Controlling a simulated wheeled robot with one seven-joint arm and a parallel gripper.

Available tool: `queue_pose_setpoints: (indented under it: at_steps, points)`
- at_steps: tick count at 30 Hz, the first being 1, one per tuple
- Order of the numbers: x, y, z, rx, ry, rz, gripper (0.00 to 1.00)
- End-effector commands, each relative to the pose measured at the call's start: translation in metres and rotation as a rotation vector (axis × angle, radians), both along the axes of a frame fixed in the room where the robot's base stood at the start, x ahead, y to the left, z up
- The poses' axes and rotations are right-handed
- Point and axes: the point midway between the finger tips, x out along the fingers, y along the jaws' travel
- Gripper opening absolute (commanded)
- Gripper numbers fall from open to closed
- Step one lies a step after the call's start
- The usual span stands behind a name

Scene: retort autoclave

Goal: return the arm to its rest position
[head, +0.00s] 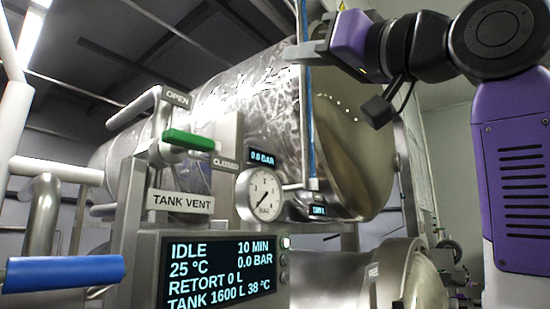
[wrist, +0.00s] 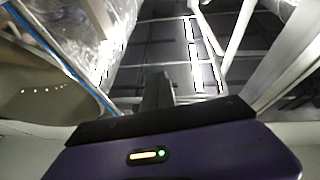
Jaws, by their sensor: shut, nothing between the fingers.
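My purple and black arm comes in from the right side of the head view. My gripper (head: 292,53) is raised high, pointing left, in front of the upper part of the big steel tank (head: 240,90). It is shut and empty. In the wrist view my gripper (wrist: 158,80) shows as a dark narrow pair of fingers pointing at the ceiling area. The fingertips look apart from any object, though depth to the tank is hard to tell in the head view.
The tank vent's green handle (head: 189,139) lies about level, between OPEN and CLOSED labels. A pressure gauge (head: 264,194) and a display panel (head: 219,270) reading IDLE stand below. A blue handle (head: 66,270) is at lower left. A thin blue vertical tube (head: 309,110) passes near my gripper.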

Motion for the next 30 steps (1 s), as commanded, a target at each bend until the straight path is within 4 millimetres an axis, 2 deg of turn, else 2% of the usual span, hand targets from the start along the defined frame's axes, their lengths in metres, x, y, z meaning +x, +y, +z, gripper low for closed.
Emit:
queue_pose_setpoints:
  at_steps: [1,6,11,15,22,26,30]
  points:
    - [0.018,-0.007,-0.021,0.036,0.000,-0.016,0.00]
    - [0.060,-0.034,-0.081,0.147,-0.023,-0.084,0.00]
    - [0.088,-0.058,-0.147,0.224,-0.034,-0.158,0.00]
    - [0.103,-0.078,-0.210,0.273,-0.035,-0.226,0.00]
    - [0.106,-0.106,-0.318,0.316,-0.027,-0.343,0.00]
    - [0.096,-0.120,-0.378,0.324,-0.019,-0.408,0.00]
    - [0.079,-0.132,-0.440,0.320,-0.004,-0.473,0.00]
